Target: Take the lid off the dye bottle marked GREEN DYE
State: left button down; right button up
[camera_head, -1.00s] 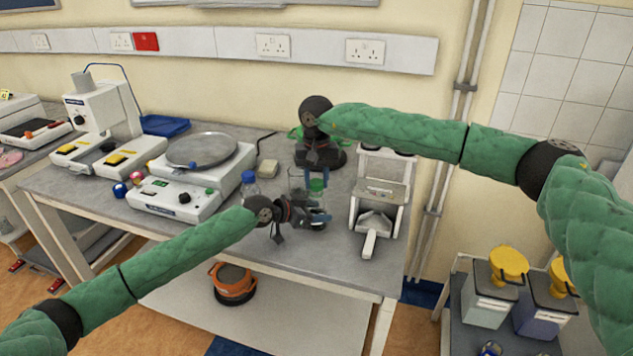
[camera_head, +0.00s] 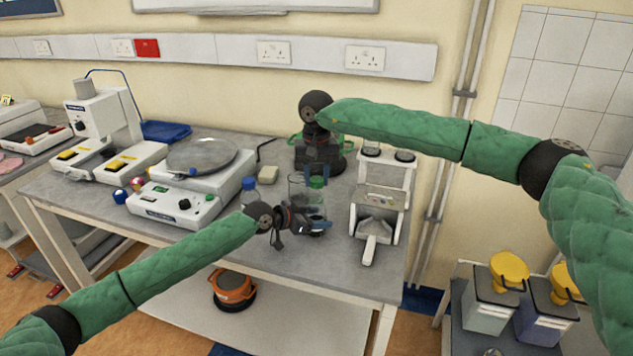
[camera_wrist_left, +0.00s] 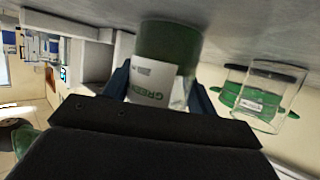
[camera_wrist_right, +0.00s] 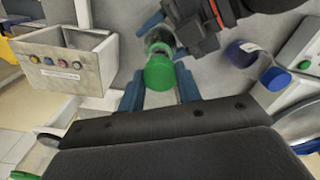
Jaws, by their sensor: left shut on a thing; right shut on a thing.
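The dye bottle (camera_wrist_left: 168,50) is clear with green liquid and a white label reading "GREEN". In the head view it stands near the bench's front, partly hidden by my grippers. My left gripper (camera_head: 314,226) is shut on its body from the side; its blue fingers flank the bottle in the left wrist view. The green lid (camera_wrist_right: 158,73) sits between the blue fingers of my right gripper (camera_wrist_right: 161,90), which is shut on it from above. The lid also shows in the head view (camera_head: 317,182). I cannot tell whether it still touches the bottle neck.
A clear glass beaker (camera_head: 296,187) stands just left of the bottle. A blue-capped bottle (camera_head: 249,187) is farther left, near the white hotplate device (camera_head: 172,203). A white instrument (camera_head: 380,197) stands close on the right. The bench's front edge (camera_head: 330,283) is near.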

notch_tip(320, 180, up, 2)
jog(key=shift+r, duration=0.1)
pick_arm(q)
jog(key=shift+c, duration=1.9)
grip_release()
